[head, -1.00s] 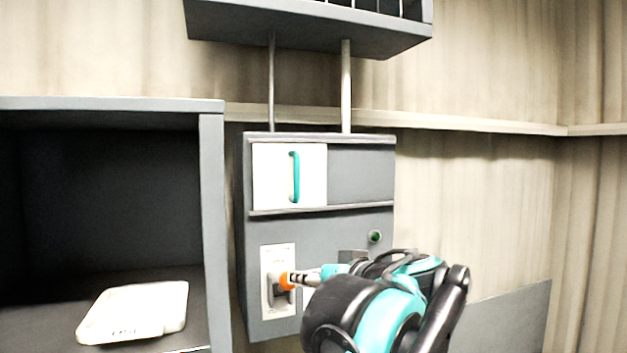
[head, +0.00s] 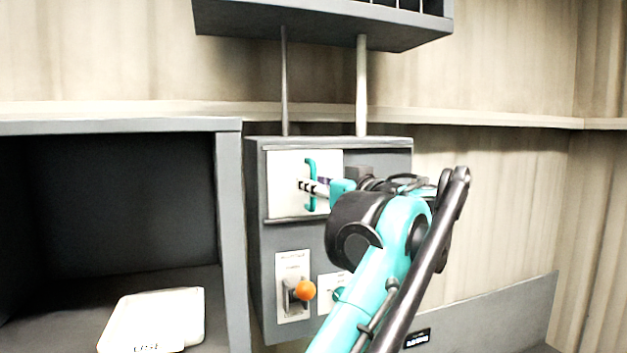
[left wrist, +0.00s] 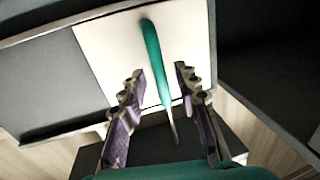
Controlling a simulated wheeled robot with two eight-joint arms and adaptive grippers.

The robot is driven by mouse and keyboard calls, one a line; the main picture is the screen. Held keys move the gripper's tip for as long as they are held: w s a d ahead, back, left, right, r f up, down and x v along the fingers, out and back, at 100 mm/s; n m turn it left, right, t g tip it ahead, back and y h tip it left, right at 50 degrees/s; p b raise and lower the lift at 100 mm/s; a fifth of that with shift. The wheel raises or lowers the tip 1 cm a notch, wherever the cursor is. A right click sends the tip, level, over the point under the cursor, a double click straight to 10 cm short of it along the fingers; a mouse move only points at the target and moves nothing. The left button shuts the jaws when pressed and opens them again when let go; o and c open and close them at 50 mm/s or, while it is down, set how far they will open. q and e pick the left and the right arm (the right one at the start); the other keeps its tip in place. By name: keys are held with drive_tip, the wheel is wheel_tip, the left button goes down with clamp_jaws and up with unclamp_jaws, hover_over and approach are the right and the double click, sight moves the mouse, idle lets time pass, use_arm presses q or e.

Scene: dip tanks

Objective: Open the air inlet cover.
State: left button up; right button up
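The air inlet cover appears to be the white panel (head: 285,170) with a vertical teal handle (head: 311,170). It sits at the upper left of the grey wall box (head: 264,235). The cover (left wrist: 100,50) and handle (left wrist: 153,60) also show in the left wrist view. My left gripper (head: 308,187) is at the handle in the head view. In the left wrist view the gripper (left wrist: 157,80) is open, with one finger on each side of the handle and visible gaps. My arm hides the box's right part. My right gripper is not in view.
An orange-knobbed lever (head: 305,291) sits on a white plate below the cover. A grey open cabinet (head: 229,230) stands left, with a white object (head: 155,315) inside. A dark rack (head: 320,25) hangs above the box, with two pipes between them.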

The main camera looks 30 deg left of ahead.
use_arm(q)
drive_tip(key=shift+w+a, duration=0.25)
drive_tip(key=shift+a, duration=0.35)
drive_tip(key=shift+s+d, duration=0.1)
drive_tip(key=shift+c, duration=0.3)
